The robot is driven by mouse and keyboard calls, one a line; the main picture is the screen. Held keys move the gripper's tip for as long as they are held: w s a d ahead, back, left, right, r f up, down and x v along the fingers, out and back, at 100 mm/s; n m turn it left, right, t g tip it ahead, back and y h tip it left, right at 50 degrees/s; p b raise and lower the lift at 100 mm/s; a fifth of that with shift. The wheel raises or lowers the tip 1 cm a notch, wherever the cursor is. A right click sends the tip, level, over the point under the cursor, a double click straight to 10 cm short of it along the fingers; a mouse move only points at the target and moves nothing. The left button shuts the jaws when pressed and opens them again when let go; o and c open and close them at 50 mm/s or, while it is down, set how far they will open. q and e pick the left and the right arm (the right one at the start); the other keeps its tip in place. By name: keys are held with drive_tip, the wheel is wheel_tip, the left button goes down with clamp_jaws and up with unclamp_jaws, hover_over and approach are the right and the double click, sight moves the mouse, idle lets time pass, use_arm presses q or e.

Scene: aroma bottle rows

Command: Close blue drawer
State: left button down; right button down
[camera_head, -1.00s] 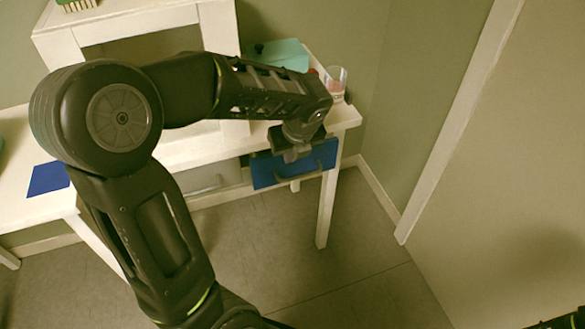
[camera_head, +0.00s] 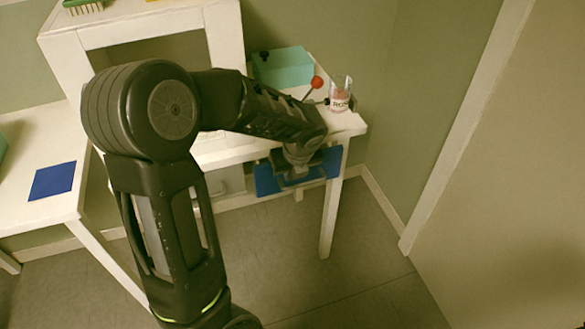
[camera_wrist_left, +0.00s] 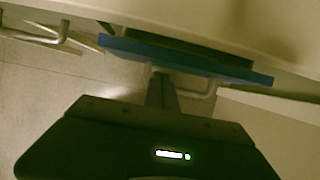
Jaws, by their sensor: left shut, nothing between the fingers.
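The blue drawer (camera_head: 267,181) is under the right end of the white table, partly covered by my left arm in the head view. In the left wrist view its blue front (camera_wrist_left: 225,68) runs across the picture with a dark gap behind its top edge, so it looks partly open. Its handle (camera_wrist_left: 211,88) sticks out toward my gripper. My left gripper (camera_head: 297,176) is at the drawer front. Its fingers (camera_wrist_left: 162,88) are shut and empty, beside the handle; contact cannot be told. My right gripper is not in view.
A grey drawer (camera_head: 226,181) is left of the blue one. On the tabletop stand a teal box (camera_head: 284,67), a red-topped stick (camera_head: 317,82) and a glass jar (camera_head: 340,95). A table leg (camera_head: 331,215) stands at the right; the floor in front is clear.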

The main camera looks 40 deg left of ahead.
use_arm(q)
drive_tip(key=x, duration=0.2)
drive_tip(key=shift+a+f, duration=0.1)
drive_tip(key=shift+f, duration=0.2)
drive_tip(key=w+a+p, duration=0.2)
drive_tip(key=a, duration=0.1)
drive_tip(key=shift+w+a+r+p, duration=0.2)
drive_tip(key=shift+w+a+p, duration=0.1)
drive_tip(key=shift+w+a, duration=0.1)
drive_tip(key=shift+a, duration=0.05)
